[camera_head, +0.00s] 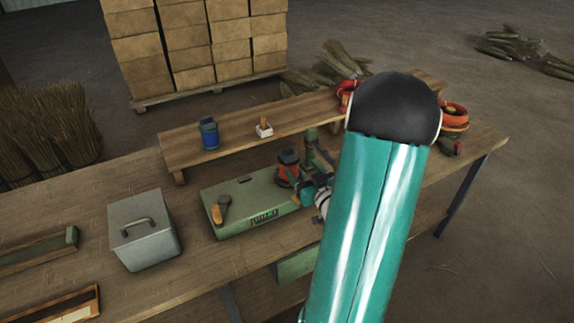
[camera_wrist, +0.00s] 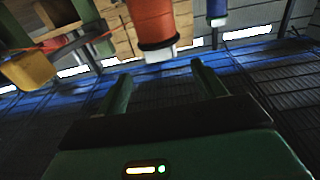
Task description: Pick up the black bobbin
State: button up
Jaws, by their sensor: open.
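I cannot make out a clearly black bobbin in either view; my arm hides part of the bench in the head view. An orange bobbin with a dark top (camera_head: 288,158) stands on the green box on the bench. In the wrist view, an orange-red spool (camera_wrist: 153,18) with a black band and a pale end shows just beyond my fingers. A blue spool (camera_wrist: 217,10) is to its right. My gripper (camera_wrist: 163,86) is open, with nothing between its two green fingers.
The green box (camera_head: 240,188) lies on the bench beside a grey lidded box (camera_head: 142,232). An orange-red coil (camera_head: 454,116) is at right. Bare bench lies between the boxes.

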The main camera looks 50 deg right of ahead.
aim_at(292, 157)
jog(key=x, duration=0.7)
jog(key=shift+w, duration=0.4)
jog(key=c, duration=1.1)
jog(key=shift+r, duration=0.2)
